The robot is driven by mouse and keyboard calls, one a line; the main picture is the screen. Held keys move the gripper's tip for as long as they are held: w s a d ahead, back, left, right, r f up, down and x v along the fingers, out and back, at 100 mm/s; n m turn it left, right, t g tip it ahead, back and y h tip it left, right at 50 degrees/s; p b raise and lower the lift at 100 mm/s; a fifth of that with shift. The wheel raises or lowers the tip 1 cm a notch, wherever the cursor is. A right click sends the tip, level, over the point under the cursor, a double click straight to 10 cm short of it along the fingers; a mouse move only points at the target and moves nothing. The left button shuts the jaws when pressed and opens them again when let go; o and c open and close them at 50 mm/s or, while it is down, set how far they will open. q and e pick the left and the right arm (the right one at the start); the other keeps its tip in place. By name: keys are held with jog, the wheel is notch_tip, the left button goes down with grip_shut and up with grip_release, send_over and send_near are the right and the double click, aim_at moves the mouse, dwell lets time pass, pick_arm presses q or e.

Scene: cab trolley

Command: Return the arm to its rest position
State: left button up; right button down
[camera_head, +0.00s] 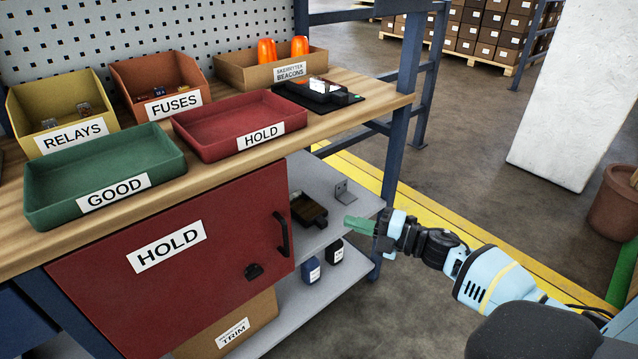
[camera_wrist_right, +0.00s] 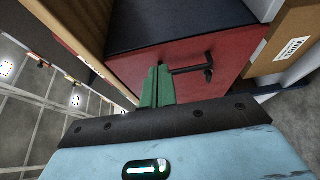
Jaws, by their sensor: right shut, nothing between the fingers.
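My right arm comes in from the lower right in the head view. Its right gripper (camera_head: 360,225), with green fingers, is shut and empty beside the right end of the workbench's lower shelf. In the right wrist view the green fingers (camera_wrist_right: 157,87) are together, with the red cabinet door and its black handle (camera_wrist_right: 190,69) beyond them. The red HOLD door (camera_head: 190,275) stands left of the gripper in the head view, its handle (camera_head: 281,236) apart from the fingers. My left gripper is not in view.
The bench top (camera_head: 375,98) holds a green GOOD tray (camera_head: 60,213), a red HOLD tray (camera_head: 205,152) and bins. The shelf (camera_head: 360,203) below carries a metal bracket (camera_head: 344,191) and a dark part (camera_head: 308,210). A blue bench leg (camera_head: 392,160) is close to the gripper.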

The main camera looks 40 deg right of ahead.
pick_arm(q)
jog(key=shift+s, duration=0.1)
